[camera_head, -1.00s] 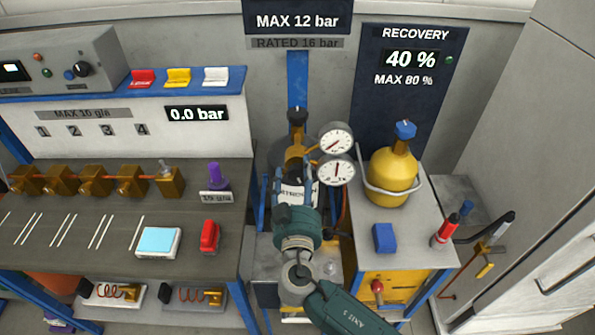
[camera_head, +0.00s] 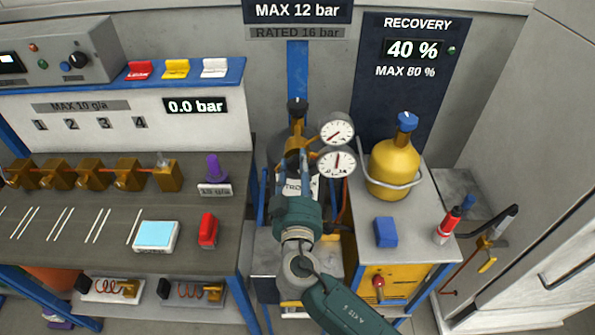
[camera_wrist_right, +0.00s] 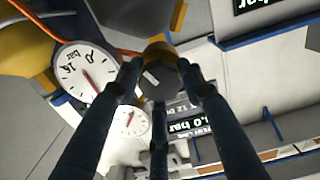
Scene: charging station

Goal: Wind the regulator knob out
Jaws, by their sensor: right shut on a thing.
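The regulator is a brass body (camera_head: 290,143) at the cylinder top, with two white dial gauges on its right, an upper one (camera_head: 337,129) and a lower one (camera_head: 337,161). My right gripper (camera_head: 297,165) reaches up to it from the front and hides the knob in the head view. In the right wrist view the dark knob (camera_wrist_right: 161,79) with a pale mark sits between the fingertips (camera_wrist_right: 162,84), with brass behind it. The fingers are shut on it. A large gauge (camera_wrist_right: 87,72) shows beside them. My left gripper is not in view.
A black-topped valve (camera_head: 297,106) stands just above the regulator. A yellow recovery cylinder (camera_head: 394,169) stands on the cabinet to the right. A workbench (camera_head: 75,230) with brass valves is on the left. The gauges sit close to the right of my gripper.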

